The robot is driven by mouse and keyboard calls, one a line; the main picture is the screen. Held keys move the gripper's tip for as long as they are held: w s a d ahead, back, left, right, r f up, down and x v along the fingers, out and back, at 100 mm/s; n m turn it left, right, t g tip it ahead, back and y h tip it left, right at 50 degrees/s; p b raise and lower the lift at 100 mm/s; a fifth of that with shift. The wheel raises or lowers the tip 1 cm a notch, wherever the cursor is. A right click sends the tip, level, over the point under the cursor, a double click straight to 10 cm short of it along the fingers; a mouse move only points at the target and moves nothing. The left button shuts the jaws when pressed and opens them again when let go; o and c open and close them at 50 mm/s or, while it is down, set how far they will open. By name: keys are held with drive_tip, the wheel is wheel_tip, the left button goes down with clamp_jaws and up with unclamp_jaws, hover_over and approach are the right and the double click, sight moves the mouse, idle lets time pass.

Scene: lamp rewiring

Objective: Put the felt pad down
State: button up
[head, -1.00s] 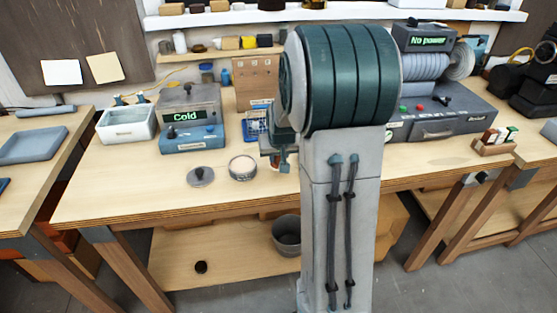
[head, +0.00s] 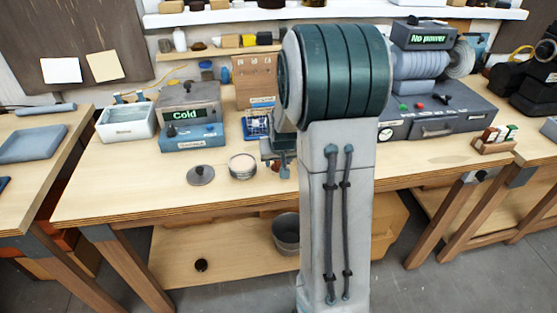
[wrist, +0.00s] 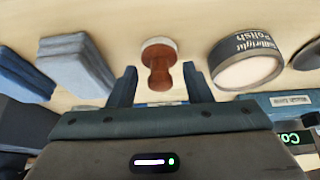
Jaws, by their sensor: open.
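The felt pad (wrist: 158,46), a brown turned knob with a pale disc at its far end, shows in the wrist view just beyond and between my fingertips. My gripper (wrist: 160,80) is open, with a clear gap on each side of the knob, and neither finger touches it. The pad appears to rest on the pale wooden bench top, though its contact is hard to see. In the head view my gripper (head: 284,170) shows only partly beside my arm, right of the polish tin.
The polish tin (head: 242,166) stands close by on the bench, with a dark lid (head: 201,175) to its left. Blue-grey blocks (wrist: 76,66) lie on the other side in the wrist view. The unit reading "Cold" (head: 190,120) stands behind. The front left bench top is clear.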

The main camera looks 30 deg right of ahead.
drive_tip(key=v, duration=1.2)
drive_tip(key=s+a+n+g, duration=0.1)
drive_tip(key=s+a, duration=0.6)
drive_tip(key=s, duration=0.2)
drive_tip(key=s+a+n+g+y, duration=0.1)
drive_tip(key=s+a+n, duration=0.1)
drive_tip(key=s+a, duration=0.4)
drive_tip(key=s, duration=0.4)
drive_tip(key=shift+s+a+y+b, duration=0.15)
drive_tip(key=shift+a+y+b, duration=0.15)
drive_tip(key=shift+a+b, duration=0.1)
